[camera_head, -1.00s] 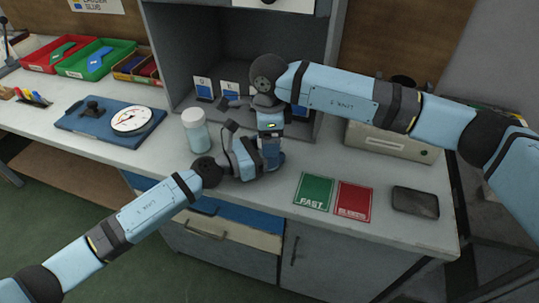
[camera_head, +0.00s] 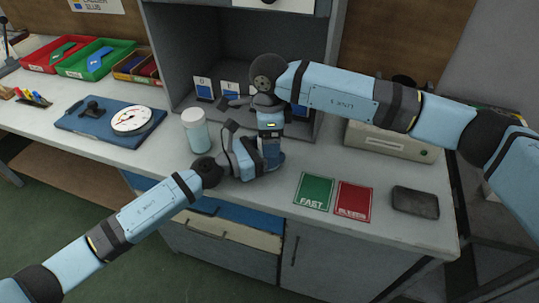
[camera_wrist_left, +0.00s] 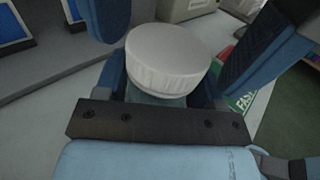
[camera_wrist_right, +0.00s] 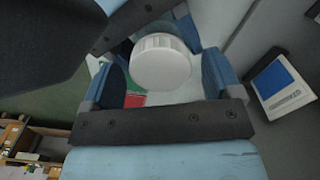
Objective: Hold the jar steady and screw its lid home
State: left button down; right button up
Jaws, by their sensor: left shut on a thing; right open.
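A jar with a ribbed white lid (camera_wrist_left: 168,60) stands between the fingers of my left gripper (camera_wrist_left: 157,88), which is shut on its body below the lid. The lid sits on top of the jar; whether it is fully seated I cannot tell. My right gripper (camera_wrist_right: 164,76) is open, its fingers on either side of the same lid (camera_wrist_right: 161,63) with gaps visible. In the head view my left gripper (camera_head: 243,156) and right gripper (camera_head: 270,150) meet over the counter and hide this jar.
Another white-lidded jar (camera_head: 196,130) stands left of the grippers. A green card (camera_head: 314,191), a red card (camera_head: 353,201) and a dark pad (camera_head: 415,202) lie to the right. A blue board with a dial (camera_head: 132,120) lies left. A grey cabinet (camera_head: 165,60) rises behind.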

jog(key=shift+r, duration=2.2)
jog(key=shift+c, duration=0.5)
notch_tip(320, 180, up, 4)
jog(key=shift+f, duration=0.25)
jog(key=shift+f, duration=4.05)
